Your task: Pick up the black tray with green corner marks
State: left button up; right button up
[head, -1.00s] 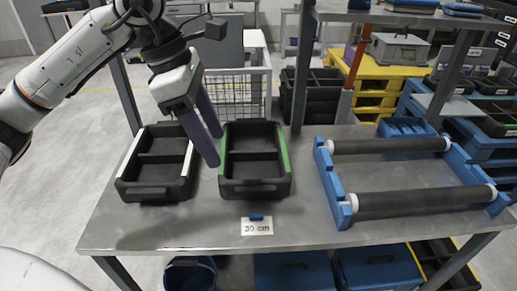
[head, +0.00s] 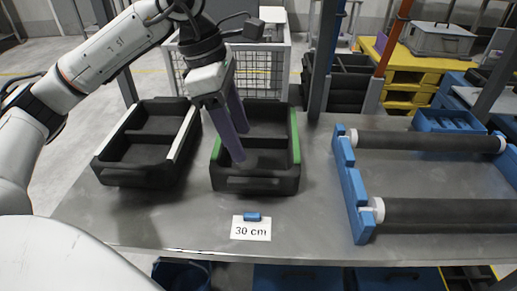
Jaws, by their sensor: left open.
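The black tray with green marks (head: 256,182) stands on the metal table, with a green strip along its right rim and a smaller bit of green at its left rim. It has two compartments and looks empty. My left gripper (head: 237,138) is open, its two purple fingers pointing down over the left part of this tray and hiding part of its left rim and interior. I cannot tell whether the fingertips touch it. A second black tray (head: 130,175) with white strips stands to its left. My right gripper is not in view.
A blue frame with two dark rollers (head: 350,190) stands on the table at the right. A "30 cm" card (head: 251,230) with a small blue piece lies in front of the green-marked tray. A blue bin (head: 447,120) is at the back right. Bare table lies between tray and frame.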

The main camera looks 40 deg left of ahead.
aim_at(254, 174)
pick_arm(q)
jog(key=x, duration=0.3)
jog(key=shift+f, duration=0.3)
jog(key=shift+s+d+b+x, duration=0.1)
jog(key=shift+b+x, duration=0.05)
jog(key=shift+x, duration=1.2)
jog(key=shift+s+d+b+x, duration=0.15)
jog(key=shift+x, duration=1.25)
jog(key=shift+c, duration=0.4)
jog(key=shift+r, duration=0.15)
jog(key=c, duration=1.3)
